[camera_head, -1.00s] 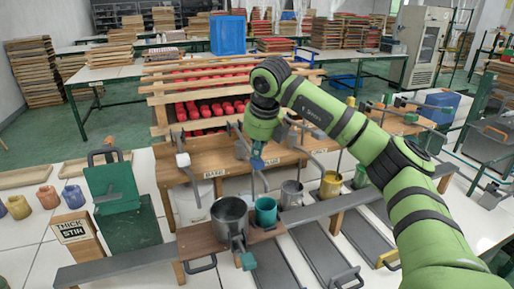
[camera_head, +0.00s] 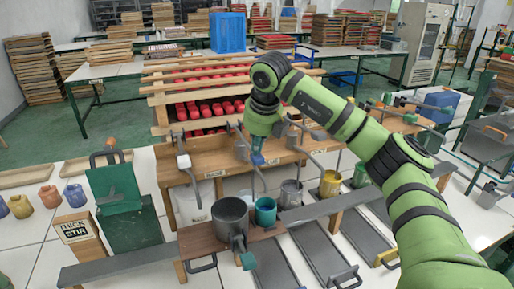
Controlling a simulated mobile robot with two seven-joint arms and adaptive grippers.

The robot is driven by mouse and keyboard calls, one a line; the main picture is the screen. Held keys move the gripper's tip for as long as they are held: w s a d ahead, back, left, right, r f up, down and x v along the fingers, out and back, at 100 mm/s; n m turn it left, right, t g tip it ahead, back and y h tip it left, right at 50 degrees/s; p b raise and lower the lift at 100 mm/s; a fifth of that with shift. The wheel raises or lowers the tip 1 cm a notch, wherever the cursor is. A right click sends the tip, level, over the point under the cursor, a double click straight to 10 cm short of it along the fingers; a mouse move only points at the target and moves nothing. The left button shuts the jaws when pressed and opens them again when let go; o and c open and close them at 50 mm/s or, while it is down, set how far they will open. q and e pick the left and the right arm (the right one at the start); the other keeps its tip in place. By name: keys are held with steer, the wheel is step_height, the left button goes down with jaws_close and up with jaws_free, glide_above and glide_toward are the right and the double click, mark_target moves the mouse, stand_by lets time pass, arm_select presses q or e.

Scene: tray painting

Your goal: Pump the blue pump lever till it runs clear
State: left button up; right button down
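My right gripper (camera_head: 254,149) points down from the green arm that comes in from the right. It is over the back of the wooden pump bench (camera_head: 212,158), at the blue pump lever (camera_head: 257,158). The blue end of the lever shows just below the gripper and appears to touch it. The fingers are small and partly hidden, so I cannot tell whether they are closed on it. A thin grey pump spout (camera_head: 262,183) hangs below, above a teal cup (camera_head: 265,212). No flow from the spout can be made out. My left gripper is out of view.
A grey pot (camera_head: 230,216) stands left of the teal cup. A grey cup (camera_head: 291,193) and a yellow cup (camera_head: 330,184) stand to the right. Other levers flank the gripper. A thick stir sign (camera_head: 75,230) and a green box (camera_head: 128,228) stand at left.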

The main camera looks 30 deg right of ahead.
step_height(320, 180, up, 6)
steer(key=p, duration=0.4)
steer(key=shift+r, duration=0.25)
steer(key=shift+f, duration=0.1)
